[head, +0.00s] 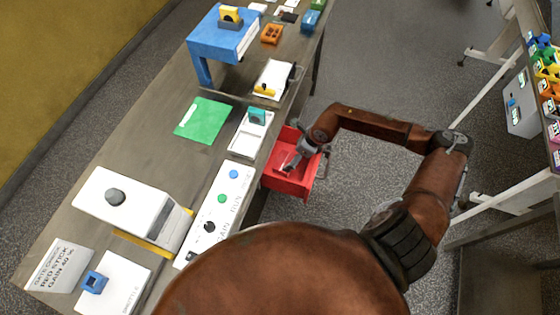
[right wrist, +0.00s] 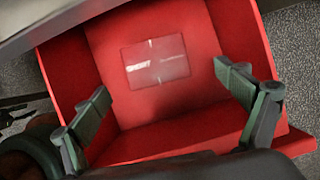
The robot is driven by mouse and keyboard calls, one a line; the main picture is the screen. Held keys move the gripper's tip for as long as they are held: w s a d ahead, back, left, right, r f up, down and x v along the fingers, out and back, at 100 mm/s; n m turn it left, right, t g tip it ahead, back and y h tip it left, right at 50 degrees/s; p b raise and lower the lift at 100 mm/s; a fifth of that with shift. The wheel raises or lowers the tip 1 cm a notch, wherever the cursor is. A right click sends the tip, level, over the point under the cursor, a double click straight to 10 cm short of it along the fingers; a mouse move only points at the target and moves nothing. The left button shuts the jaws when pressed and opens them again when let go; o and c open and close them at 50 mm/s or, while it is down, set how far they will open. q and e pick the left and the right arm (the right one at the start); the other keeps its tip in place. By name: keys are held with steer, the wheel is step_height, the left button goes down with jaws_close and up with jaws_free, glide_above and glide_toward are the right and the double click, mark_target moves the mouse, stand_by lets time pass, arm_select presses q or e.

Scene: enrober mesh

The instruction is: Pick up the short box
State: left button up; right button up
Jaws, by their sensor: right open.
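A red open-topped box (head: 285,184) sits at the right edge of the long table, low beside it. It also fills most of the right wrist view (right wrist: 160,112). A pale see-through label (right wrist: 156,62) on its inside surface carries small lettering that looks like "SHORT". My right gripper (head: 291,160) is over the open top of the red box. In the right wrist view its two fingers (right wrist: 165,84) are spread wide, with nothing between them but the box's inside and label. I cannot tell whether a finger touches a wall. My left gripper is not in view.
The table (head: 160,135) holds a white machine (head: 130,205), a button panel (head: 222,200), a green sheet (head: 204,119), a white tray (head: 240,147) and a blue stand (head: 220,38). Coloured bins (head: 545,75) stand at the far right. Grey floor (head: 350,180) lies clear right of the red box.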

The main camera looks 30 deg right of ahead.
mark_target(287, 162)
steer(key=f, duration=0.2)
steer(key=shift+w+a+f, duration=0.1)
steer(key=shift+a+f, duration=0.15)
steer(key=shift+f, duration=0.15)
steer(key=x, duration=0.4)
steer(key=shift+a, duration=0.25)
steer(key=shift+w+f, duration=0.25)
steer(key=shift+f, duration=0.2)
steer(key=shift+s+r, duration=0.1)
steer(key=c, duration=1.3)
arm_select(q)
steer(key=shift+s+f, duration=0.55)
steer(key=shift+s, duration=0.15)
arm_select(e)
steer(key=shift+c, duration=0.2)
